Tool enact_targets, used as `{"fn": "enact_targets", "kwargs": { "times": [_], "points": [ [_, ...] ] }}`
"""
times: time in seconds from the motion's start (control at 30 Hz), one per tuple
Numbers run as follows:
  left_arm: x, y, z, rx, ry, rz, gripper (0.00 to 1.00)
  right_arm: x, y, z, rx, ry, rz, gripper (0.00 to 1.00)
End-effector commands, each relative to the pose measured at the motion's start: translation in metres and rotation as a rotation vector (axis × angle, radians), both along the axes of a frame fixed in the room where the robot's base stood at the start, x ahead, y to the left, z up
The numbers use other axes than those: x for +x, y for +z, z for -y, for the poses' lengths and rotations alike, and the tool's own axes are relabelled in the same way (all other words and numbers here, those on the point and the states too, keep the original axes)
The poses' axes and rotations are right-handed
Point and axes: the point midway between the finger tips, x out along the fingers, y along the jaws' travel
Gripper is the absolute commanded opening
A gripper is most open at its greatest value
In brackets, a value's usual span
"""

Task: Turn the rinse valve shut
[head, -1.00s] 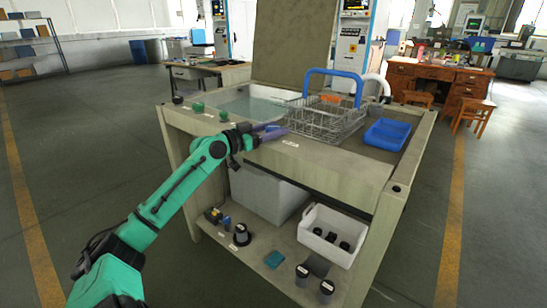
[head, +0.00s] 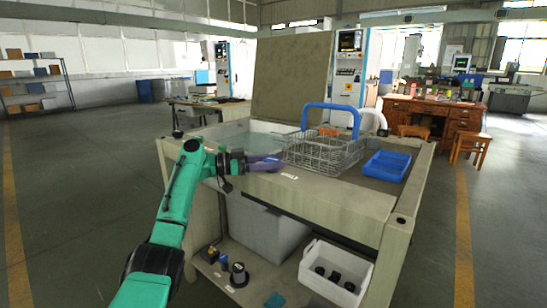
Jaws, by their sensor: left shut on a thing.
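My left gripper (head: 268,163) reaches in from the left to the front edge of the wash bench (head: 330,205). Its purple fingers are shut on a small blue part at the panel, which looks like the rinse valve's handle; the fingers cover most of it, so its angle cannot be told. A white label (head: 290,176) sits on the panel just right of the fingertips. My right gripper is not in view.
A wire basket (head: 325,155) with a blue handle stands right behind the gripper, and a blue tray (head: 387,166) lies further right. A white bin (head: 335,277) and black-capped containers are on the lower shelf.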

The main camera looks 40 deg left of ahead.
Motion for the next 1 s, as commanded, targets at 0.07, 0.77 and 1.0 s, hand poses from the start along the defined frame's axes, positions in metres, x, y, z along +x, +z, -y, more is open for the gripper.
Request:
{"fn": "enact_targets", "kwargs": {
  "times": [0.07, 0.77, 1.0],
  "points": [
    [0.0, 0.005, -0.004, -0.004, -0.013, 0.007, 0.04, -0.004, -0.003, 0.002, -0.002, 0.0, -0.003, 0.5],
    [-0.001, 0.001, 0.001, -0.003, -0.07, 0.005, 0.89, -0.008, -0.011, 0.004, -0.005, -0.001, -0.001, 0.5],
    [-0.001, 0.001, 0.002, -0.004, -0.072, 0.003, 0.89, -0.008, -0.011, 0.003, -0.004, 0.0, -0.001, 0.5]
  ]
}}
